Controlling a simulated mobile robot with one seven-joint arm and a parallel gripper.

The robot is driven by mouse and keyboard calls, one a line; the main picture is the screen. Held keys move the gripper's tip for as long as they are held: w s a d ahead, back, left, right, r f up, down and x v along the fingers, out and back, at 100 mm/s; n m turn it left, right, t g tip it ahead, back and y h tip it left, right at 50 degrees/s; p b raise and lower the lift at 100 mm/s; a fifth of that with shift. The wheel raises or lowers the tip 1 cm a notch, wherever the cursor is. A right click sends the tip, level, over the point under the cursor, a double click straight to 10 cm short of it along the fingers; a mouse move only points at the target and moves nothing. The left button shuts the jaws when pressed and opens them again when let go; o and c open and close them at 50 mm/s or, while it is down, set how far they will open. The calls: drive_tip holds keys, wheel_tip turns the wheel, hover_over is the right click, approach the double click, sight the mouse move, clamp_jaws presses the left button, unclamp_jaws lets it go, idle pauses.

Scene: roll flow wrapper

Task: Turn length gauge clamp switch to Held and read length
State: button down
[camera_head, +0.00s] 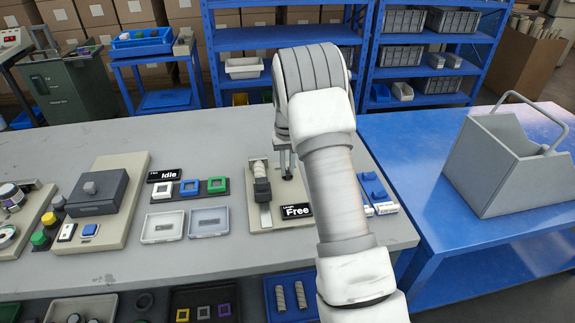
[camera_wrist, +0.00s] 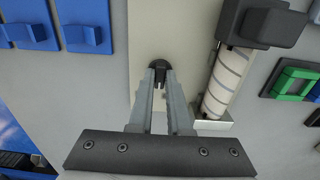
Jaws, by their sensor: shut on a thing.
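The length gauge (camera_head: 261,219) stands on the grey table, on a pale base plate. A small striped roll (camera_wrist: 226,84) lies in it against a dark block (camera_wrist: 262,24). The black clamp switch knob (camera_wrist: 158,66) sits on the bare plate beside the roll. My gripper (camera_wrist: 158,80) points down with its fingertips closed on the knob. In the head view my gripper (camera_head: 286,168) is partly hidden by my arm. The gauge display (camera_head: 296,211) reads "Free". I can make out no length figure beside the small "Length" caption.
Left of the gauge are two shallow trays (camera_head: 163,227) and coloured square frames (camera_head: 189,187) under an "Idle" display (camera_head: 168,175). Blue switches (camera_head: 380,197) lie close on the right. A grey bin (camera_head: 495,165) stands on the blue table.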

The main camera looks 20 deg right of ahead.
sight(287, 171)
drive_tip(key=m+p, duration=0.1)
drive_tip(key=m, duration=0.5)
idle(0.6)
drive_tip(key=c, duration=0.9)
unclamp_jaws()
drive_tip(key=shift+o, duration=0.2)
drive_tip(key=shift+r, duration=0.15)
wheel_tip(287, 171, up, 17)
drive_tip(key=p, duration=0.2)
drive_tip(key=shift+r, duration=0.15)
